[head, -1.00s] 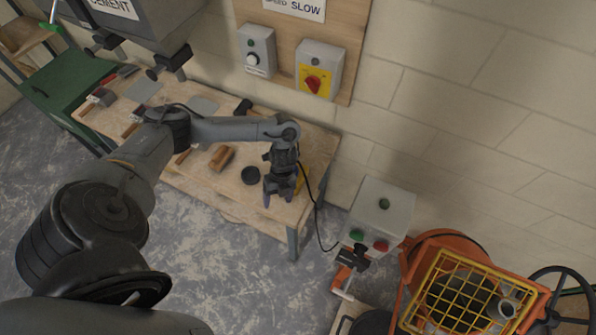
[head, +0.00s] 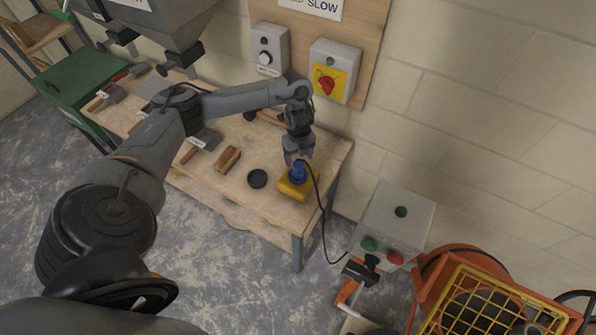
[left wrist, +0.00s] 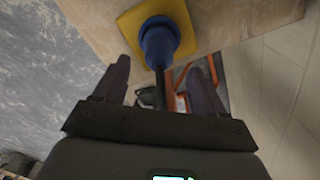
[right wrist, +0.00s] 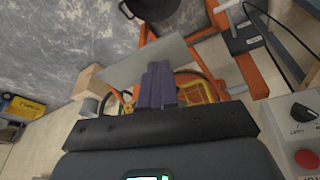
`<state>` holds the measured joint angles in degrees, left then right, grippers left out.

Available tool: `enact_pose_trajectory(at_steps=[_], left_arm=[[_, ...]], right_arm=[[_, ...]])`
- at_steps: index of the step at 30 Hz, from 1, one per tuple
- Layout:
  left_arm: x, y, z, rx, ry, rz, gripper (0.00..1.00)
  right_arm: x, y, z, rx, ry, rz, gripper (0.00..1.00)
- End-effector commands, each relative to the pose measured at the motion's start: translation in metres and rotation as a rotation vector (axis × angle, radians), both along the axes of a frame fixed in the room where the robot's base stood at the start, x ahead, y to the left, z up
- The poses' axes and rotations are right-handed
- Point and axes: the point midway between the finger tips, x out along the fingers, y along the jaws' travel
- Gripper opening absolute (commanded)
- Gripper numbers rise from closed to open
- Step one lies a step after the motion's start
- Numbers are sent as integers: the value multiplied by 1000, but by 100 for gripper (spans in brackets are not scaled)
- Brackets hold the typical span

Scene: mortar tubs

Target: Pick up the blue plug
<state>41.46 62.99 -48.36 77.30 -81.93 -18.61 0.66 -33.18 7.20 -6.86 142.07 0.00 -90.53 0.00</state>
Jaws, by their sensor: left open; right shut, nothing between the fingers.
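The blue plug (head: 298,173) stands upright on a yellow base (head: 296,189) near the right end of the wooden workbench. A black cable runs from it down off the bench. My left gripper (head: 297,158) is just above the plug, pointing down. In the left wrist view the plug (left wrist: 158,42) shows just beyond the open fingers (left wrist: 160,78), roughly between them, with the cable below it. My right gripper (right wrist: 158,85) is shut and empty in the right wrist view; I cannot make it out clearly in the head view.
A black round lid (head: 257,179) and a wooden float (head: 228,159) lie left of the plug. A grey control box (head: 398,222) and an orange mixer with a yellow grid (head: 490,305) stand to the right. The wall with a switch box (head: 335,70) is close behind the bench.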

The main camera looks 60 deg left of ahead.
Motion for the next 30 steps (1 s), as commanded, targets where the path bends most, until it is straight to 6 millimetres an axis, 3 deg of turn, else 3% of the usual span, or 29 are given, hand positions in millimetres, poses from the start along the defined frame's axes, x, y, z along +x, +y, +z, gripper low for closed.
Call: enact_pose_trajectory(at_steps=[12, 23, 30], left_arm=[[-2, 5, -45, -2, 3, 0, 71], [-1, 5, -52, 0, 1, -1, 71], [-1, 5, -52, 0, 1, -1, 34]], right_arm=[[0, 2, 4, 9, -1, -5, 0], [0, 2, 4, 10, -1, -6, 0], [0, 1, 4, 5, 1, -3, 0]])
